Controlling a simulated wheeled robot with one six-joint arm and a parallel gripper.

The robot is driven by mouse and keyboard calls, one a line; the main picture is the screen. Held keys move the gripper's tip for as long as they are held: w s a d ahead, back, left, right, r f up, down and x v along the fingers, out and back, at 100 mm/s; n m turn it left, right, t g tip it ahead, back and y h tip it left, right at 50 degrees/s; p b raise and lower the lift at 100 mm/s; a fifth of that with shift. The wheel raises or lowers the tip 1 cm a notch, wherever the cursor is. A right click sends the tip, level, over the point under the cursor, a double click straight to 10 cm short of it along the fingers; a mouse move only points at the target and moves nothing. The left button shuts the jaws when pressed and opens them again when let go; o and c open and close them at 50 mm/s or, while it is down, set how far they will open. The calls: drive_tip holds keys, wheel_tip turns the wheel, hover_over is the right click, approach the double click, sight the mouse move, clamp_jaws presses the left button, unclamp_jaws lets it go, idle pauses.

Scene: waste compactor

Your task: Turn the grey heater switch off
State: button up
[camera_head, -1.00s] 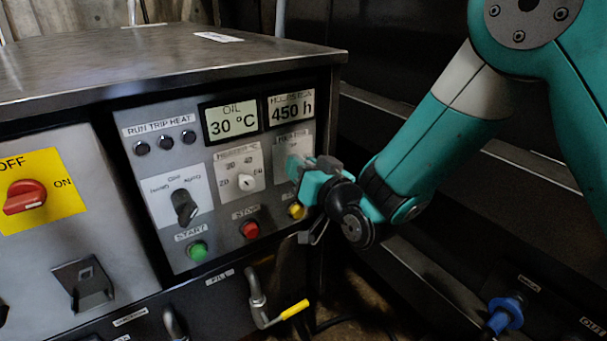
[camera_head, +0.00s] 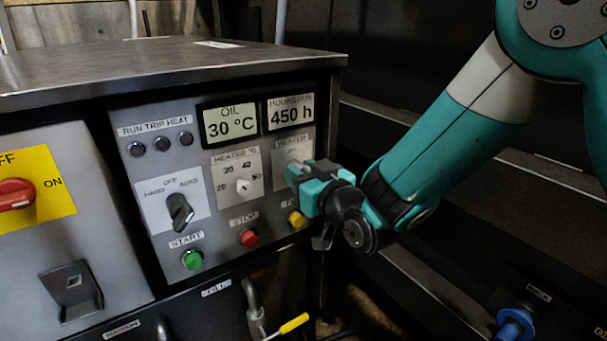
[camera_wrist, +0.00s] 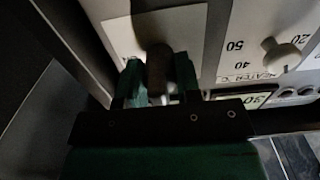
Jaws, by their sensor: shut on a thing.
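The heater switch (camera_wrist: 158,66) shows in the wrist view as a dark, shadowed knob on a light plate, between my two fingers. My gripper (camera_wrist: 160,78) is shut on it, one finger on each side. In the head view my gripper (camera_head: 297,172) covers most of the switch, in front of the plate labelled HEATER (camera_head: 293,149) on the control panel's right side. The switch's exact angle and its position marks are hidden by my fingers and shadow.
The heater temperature dial (camera_head: 242,187) is just left of my gripper; a yellow button (camera_head: 296,219) is just below. A red stop button (camera_head: 248,238), green start button (camera_head: 192,260) and black mode selector (camera_head: 180,212) are nearby.

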drive_tip(key=shift+w+r, duration=0.1)
drive_tip(key=o, duration=0.6)
drive_tip(key=b+v, duration=1.7)
drive_tip(key=b, duration=0.1)
drive_tip(key=shift+d, duration=0.2)
